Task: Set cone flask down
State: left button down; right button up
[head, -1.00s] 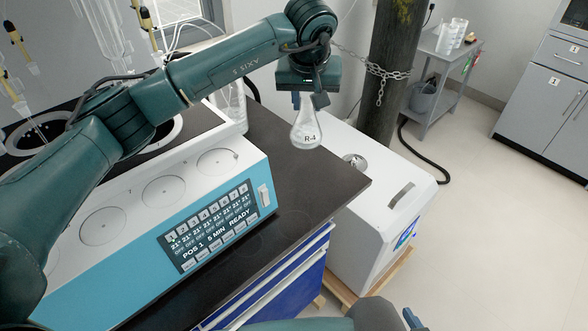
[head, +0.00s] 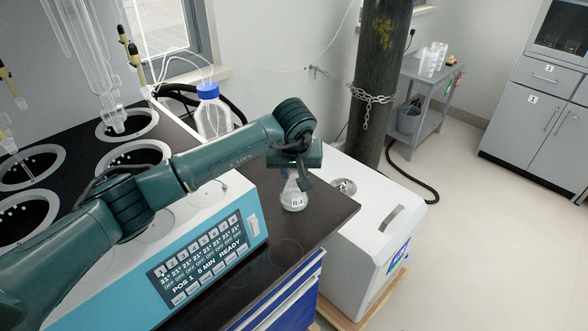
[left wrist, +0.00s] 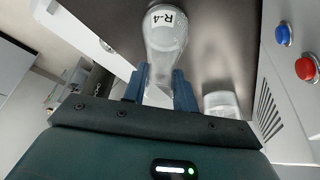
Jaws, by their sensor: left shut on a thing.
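The cone flask (head: 294,201) is clear glass with a white "R-4" label. It is upright over the far right part of the dark bench top (head: 328,216). Its base is at or very close to the surface; I cannot tell whether it touches. My left gripper (head: 290,176) is shut on the flask's neck from above. In the left wrist view the flask (left wrist: 165,42) extends out from between the blue fingers of my left gripper (left wrist: 161,90), label showing. My right gripper is not in view.
The blue and white distiller (head: 205,255) with a display stands left of the flask. A blue-capped bottle (head: 213,115) stands behind. A white floor unit (head: 370,235) is beyond the bench's right edge. The bench front (head: 285,255) is clear, with faint ring marks.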

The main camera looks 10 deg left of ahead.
pick_arm(q)
jog(key=c, duration=1.1)
grip_release()
jog(key=v, duration=1.2)
jog(key=shift+b, duration=0.3)
